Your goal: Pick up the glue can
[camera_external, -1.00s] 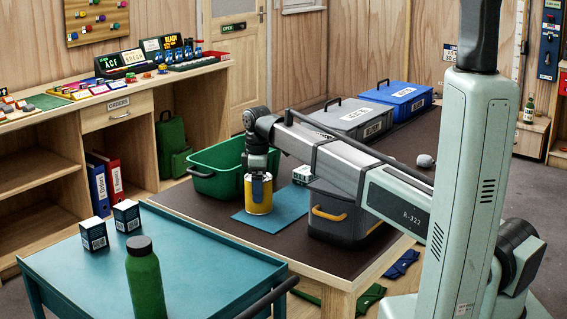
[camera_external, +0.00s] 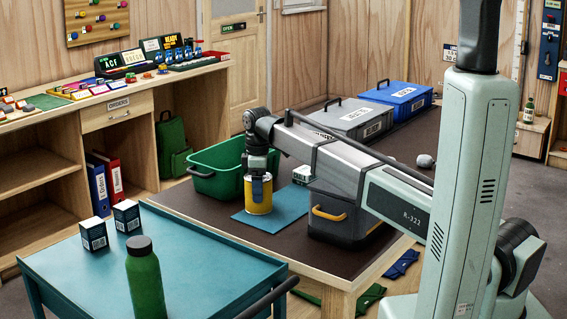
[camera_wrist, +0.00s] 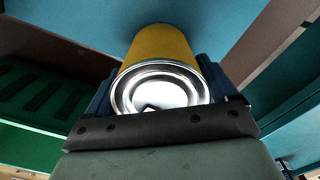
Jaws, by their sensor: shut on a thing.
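The glue can (camera_external: 258,201) is a yellow cylinder with a silver metal top. It stands upright at the blue mat (camera_external: 277,220) on the dark table; I cannot tell whether its base touches the mat. My gripper (camera_external: 257,184) points straight down from above and is shut on the can, with its blue fingers on the can's sides. In the wrist view the can (camera_wrist: 161,46) sits between the two fingers, its shiny lid close to the gripper's palm. The can's far side is hidden.
A green bin (camera_external: 218,180) stands just left of the can. A dark grey toolbox (camera_external: 338,228) with a yellow handle stands close on the right, with a small white box (camera_external: 303,174) behind. Grey (camera_external: 352,121) and blue (camera_external: 397,97) cases are at the back.

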